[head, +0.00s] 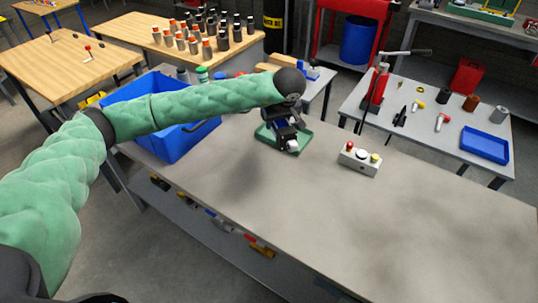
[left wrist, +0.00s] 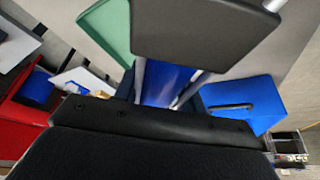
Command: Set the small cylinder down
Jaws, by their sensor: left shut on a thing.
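My left arm reaches across the workbench (head: 330,220), and my left gripper (head: 290,144) is over the right part of a small green tray (head: 264,134). The gripper is shut on a small pale piece (head: 293,147), which I take to be the small cylinder. It shows only as a light tip, mostly hidden by the jaws. I cannot tell whether it touches the tray. In the left wrist view a dark finger (left wrist: 200,30) covers the upper middle, and the green tray (left wrist: 106,30) lies beside it. My right gripper is not in view.
A blue bin (head: 185,142) stands left of the tray, partly behind my arm. A button box (head: 360,158) sits right of it. The bench's front and right are clear. Behind are a side table with a blue tray (head: 484,145) and a wooden table (head: 150,28) with several bottles.

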